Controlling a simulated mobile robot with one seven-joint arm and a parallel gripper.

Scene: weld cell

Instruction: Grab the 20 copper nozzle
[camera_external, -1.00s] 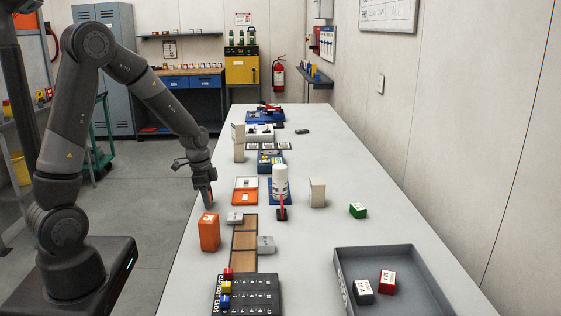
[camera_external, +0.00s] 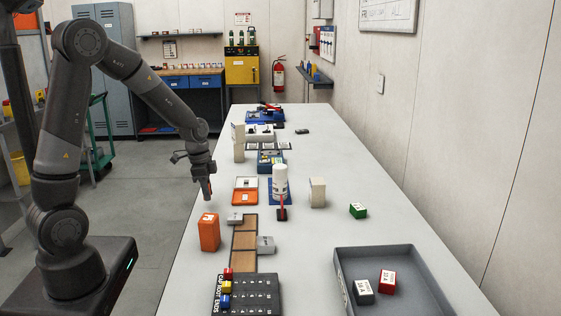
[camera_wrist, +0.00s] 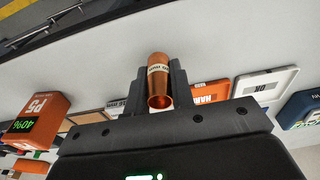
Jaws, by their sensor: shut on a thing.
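A copper nozzle (camera_wrist: 159,88), a short shiny tube with a pale printed band, is between the two dark fingers of my gripper (camera_wrist: 154,92) in the wrist view. The fingers are shut on its sides, and its open end faces the camera. The print on the band is too small to read surely. In the external view my gripper (camera_external: 207,194) points down over the left edge of the table, just behind an orange box (camera_external: 208,233). The nozzle is hard to make out there.
The orange box, marked P5 in the wrist view (camera_wrist: 38,116), stands close to my gripper. An orange-and-white open case (camera_external: 245,191), a white spray can (camera_external: 280,182) and a beige block (camera_external: 317,192) stand to the right. A grey tray (camera_external: 425,283) lies at front right.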

